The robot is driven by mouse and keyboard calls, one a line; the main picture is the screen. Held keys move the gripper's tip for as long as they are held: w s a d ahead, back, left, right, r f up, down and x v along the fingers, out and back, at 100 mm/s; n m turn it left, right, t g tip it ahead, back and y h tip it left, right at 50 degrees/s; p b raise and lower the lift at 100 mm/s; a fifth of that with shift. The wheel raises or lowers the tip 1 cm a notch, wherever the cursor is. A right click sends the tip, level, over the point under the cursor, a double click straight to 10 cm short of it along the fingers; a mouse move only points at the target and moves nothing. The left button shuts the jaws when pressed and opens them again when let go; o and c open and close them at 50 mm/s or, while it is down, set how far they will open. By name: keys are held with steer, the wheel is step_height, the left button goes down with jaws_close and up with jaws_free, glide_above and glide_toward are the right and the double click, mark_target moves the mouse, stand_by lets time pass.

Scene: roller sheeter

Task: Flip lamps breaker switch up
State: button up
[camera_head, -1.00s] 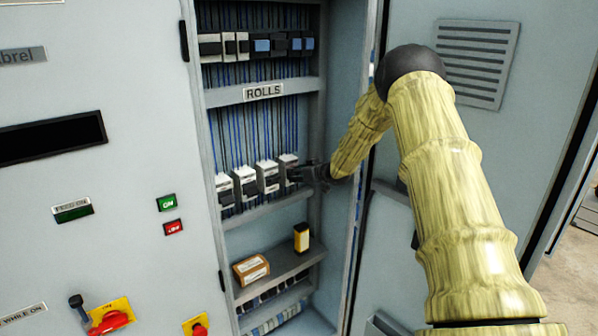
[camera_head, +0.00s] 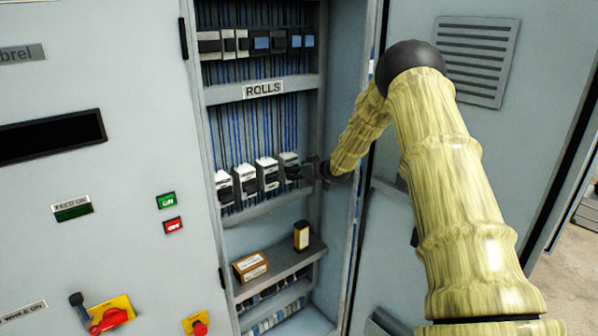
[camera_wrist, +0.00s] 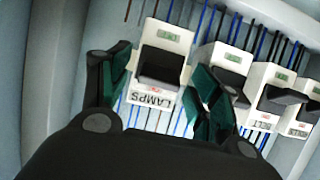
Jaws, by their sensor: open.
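The lamps breaker is a white block with a black switch and an upside-down LAMPS label. It fills the upper middle of the wrist view (camera_wrist: 160,68) and is the rightmost of the lower row in the head view (camera_head: 289,160). My gripper (camera_wrist: 162,80) is open, with one dark green finger on each side of this breaker; its right finger is between it and the adjacent breaker. Whether the fingers touch the switch is unclear. In the head view my gripper (camera_head: 308,171) is at the breaker's right side, its fingertips partly hidden. Whether the switch is up or down is unclear.
More breakers (camera_wrist: 265,95) stand close beside it, including one labelled BELT. The cabinet's right wall (camera_head: 342,110) is close to my wrist. A shelf below holds a brown box (camera_head: 250,267) and a black-and-yellow box (camera_head: 301,236).

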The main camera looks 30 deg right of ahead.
steer(key=v, duration=1.1)
steer(key=shift+s+r, duration=0.15)
steer(key=shift+s, duration=0.2)
steer(key=shift+d, duration=0.1)
